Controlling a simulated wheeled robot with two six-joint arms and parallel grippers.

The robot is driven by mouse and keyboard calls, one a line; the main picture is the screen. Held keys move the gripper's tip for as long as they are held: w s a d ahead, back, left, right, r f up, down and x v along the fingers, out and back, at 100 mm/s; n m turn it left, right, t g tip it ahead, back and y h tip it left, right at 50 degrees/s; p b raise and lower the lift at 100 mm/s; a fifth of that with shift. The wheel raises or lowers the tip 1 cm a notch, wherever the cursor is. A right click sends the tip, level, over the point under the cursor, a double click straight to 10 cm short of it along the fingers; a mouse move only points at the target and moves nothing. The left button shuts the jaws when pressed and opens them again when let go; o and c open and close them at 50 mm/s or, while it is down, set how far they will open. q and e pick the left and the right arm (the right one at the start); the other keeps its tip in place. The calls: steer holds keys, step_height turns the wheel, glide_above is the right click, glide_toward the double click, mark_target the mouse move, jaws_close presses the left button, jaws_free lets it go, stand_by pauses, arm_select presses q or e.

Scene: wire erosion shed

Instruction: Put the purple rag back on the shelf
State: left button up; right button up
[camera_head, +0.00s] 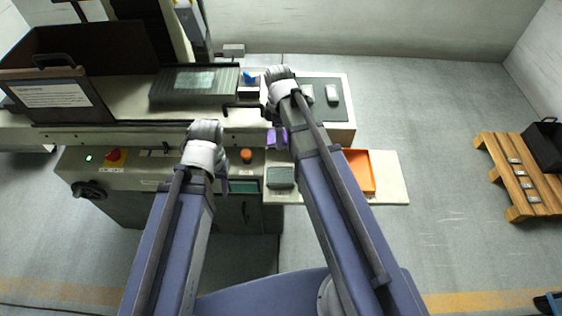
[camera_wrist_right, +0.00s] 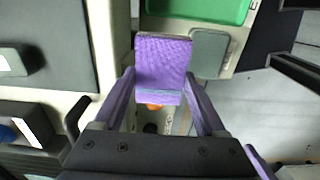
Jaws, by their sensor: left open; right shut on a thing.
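The purple rag (camera_wrist_right: 162,65) is between the fingers of my right gripper (camera_wrist_right: 160,85) in the wrist view. It looks like a flat textured pad with a paler strip along its lower edge. In the head view a bit of purple (camera_head: 271,139) shows beside my right arm, which hides most of that gripper. My left gripper (camera_head: 223,182) is open, over the front of the machine and mostly behind its own wrist. A cream ledge (camera_head: 393,185) at the machine's right front looks like the shelf. The rag appears held above the surfaces; its exact height is unclear.
An orange tray (camera_head: 359,171) and a grey-green block (camera_head: 280,178) sit on the ledge. A dark mat (camera_head: 341,112) with small grey objects lies behind. A wooden pallet (camera_head: 518,181) stands far right.

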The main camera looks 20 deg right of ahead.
steer(key=b, duration=0.6)
glide_above(279, 158)
steer(key=shift+f, duration=3.05)
steer(key=shift+f, duration=0.1)
step_height(279, 158, down, 4)
steer(key=b, duration=0.4)
steer(key=shift+r, duration=0.25)
steer(key=shift+f, duration=0.2)
steer(key=o, duration=1.1)
steer(key=shift+o, duration=0.2)
steer(key=shift+r, duration=0.1)
